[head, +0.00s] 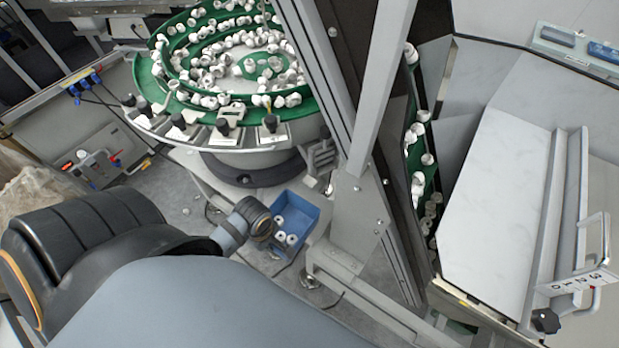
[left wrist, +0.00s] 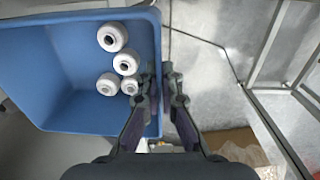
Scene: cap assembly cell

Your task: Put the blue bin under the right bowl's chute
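The blue bin (head: 305,213) is low beside the metal frame post, with several white caps inside. In the left wrist view the bin (left wrist: 75,70) fills the upper left, with the caps in its right part. My left gripper (left wrist: 161,80) has one finger inside the bin and one outside, closed on its side wall. In the head view the gripper (head: 270,232) is at the bin's left side. I cannot tell whether the bin is lifted. The right bowl (head: 420,150) is mostly hidden behind the post; a green strip with white caps shows. I cannot make out its chute. My right gripper is out of view.
A green feeder bowl (head: 232,100) full of white caps stands behind the bin. A grey metal post (head: 360,215) and its footing are close to the bin's right. A pale sloped metal panel (head: 500,190) is at the right. Grey floor (head: 190,215) is open left of the bin.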

